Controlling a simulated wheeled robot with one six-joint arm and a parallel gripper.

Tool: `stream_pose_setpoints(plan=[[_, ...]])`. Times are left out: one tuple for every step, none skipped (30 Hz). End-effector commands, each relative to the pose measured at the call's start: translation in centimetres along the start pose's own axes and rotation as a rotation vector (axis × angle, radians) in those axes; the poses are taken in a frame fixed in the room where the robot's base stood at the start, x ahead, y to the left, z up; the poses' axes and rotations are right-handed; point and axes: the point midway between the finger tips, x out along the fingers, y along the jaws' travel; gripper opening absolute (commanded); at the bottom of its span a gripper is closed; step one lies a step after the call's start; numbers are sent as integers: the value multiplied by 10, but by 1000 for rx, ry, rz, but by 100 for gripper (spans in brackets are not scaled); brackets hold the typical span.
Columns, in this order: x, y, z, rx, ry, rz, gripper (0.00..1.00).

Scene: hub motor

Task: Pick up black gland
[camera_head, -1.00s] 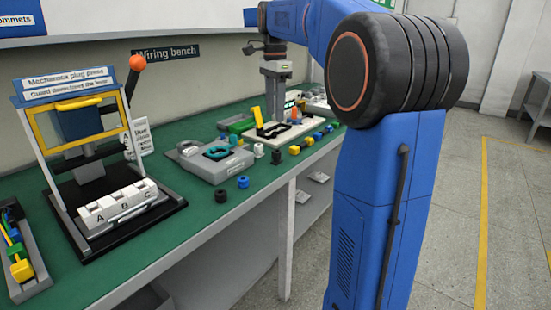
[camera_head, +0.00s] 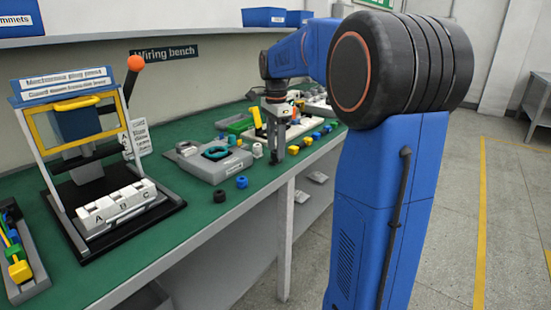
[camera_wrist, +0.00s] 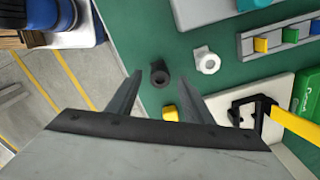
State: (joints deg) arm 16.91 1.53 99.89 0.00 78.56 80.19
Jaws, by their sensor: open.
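The black gland (camera_wrist: 159,73) is a small dark cylinder with a round opening, standing on the green bench top in the wrist view. My gripper (camera_wrist: 159,86) is open and empty, its two fingers pointing at the bench with the gland near their tips and between their lines. In the head view my gripper (camera_head: 279,156) is over the front part of the bench and covers the spot of this gland. Whether the fingers touch the gland cannot be told.
A white gland (camera_wrist: 207,61) stands close to the right. A yellow piece (camera_wrist: 170,113) lies near the fingers. A white fixture with a black clamp (camera_wrist: 250,107) is at right. Another dark cylinder (camera_head: 219,196) and a blue piece (camera_head: 242,182) are nearer the press (camera_head: 85,150).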

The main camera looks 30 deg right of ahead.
Motion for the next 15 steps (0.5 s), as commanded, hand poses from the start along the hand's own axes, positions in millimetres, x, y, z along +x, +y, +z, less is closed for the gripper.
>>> stream_pose_setpoints(plan=[[4, 0, 0, 0, 0, 2, 47], [5, 0, 0, 0, 0, 2, 47], [6, 0, 0, 0, 0, 1, 47], [7, 0, 0, 0, 0, 1, 47], [7, 0, 0, 0, 0, 1, 47], [7, 0, 0, 0, 0, 0, 47], [7, 0, 0, 0, 0, 0, 47], [7, 0, 0, 0, 0, 0, 47], [7, 0, 0, 0, 0, 0, 47], [7, 0, 0, 0, 0, 0, 47], [7, 0, 0, 0, 0, 0, 39], [7, 0, 0, 0, 0, 0, 30], [7, 0, 0, 0, 0, 0, 23], [7, 0, 0, 0, 0, 0, 16], [7, 0, 0, 0, 0, 0, 6]])
